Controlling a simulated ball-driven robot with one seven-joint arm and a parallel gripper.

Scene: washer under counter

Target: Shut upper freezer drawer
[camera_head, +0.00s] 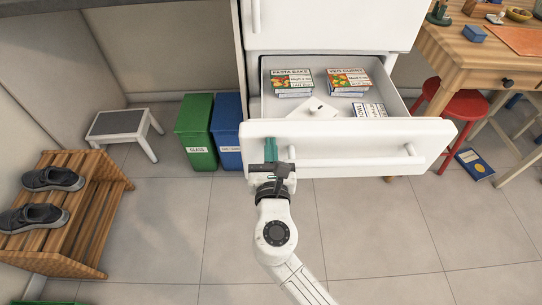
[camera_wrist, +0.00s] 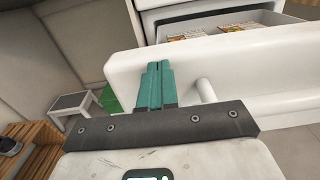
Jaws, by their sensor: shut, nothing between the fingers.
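The upper freezer drawer (camera_head: 345,131) is pulled out of the white freezer and stands open. Its front faces me, with a white bar handle (camera_head: 352,157) across it. Inside lie several food boxes, among them a pasta bake box (camera_head: 291,80) and a veg curry box (camera_head: 348,80). My gripper (camera_head: 271,150) is shut and empty at the left part of the drawer front, by the handle's left end. In the wrist view its green fingers (camera_wrist: 158,84) are together before the white drawer front (camera_wrist: 240,75); I cannot tell whether they touch it.
A green bin (camera_head: 196,135) and a blue bin (camera_head: 227,130) stand left of the drawer. A step stool (camera_head: 122,123) and a wooden shoe rack (camera_head: 85,215) are farther left. A red stool (camera_head: 462,108) and wooden table (camera_head: 470,58) stand right. The tiled floor in front is clear.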

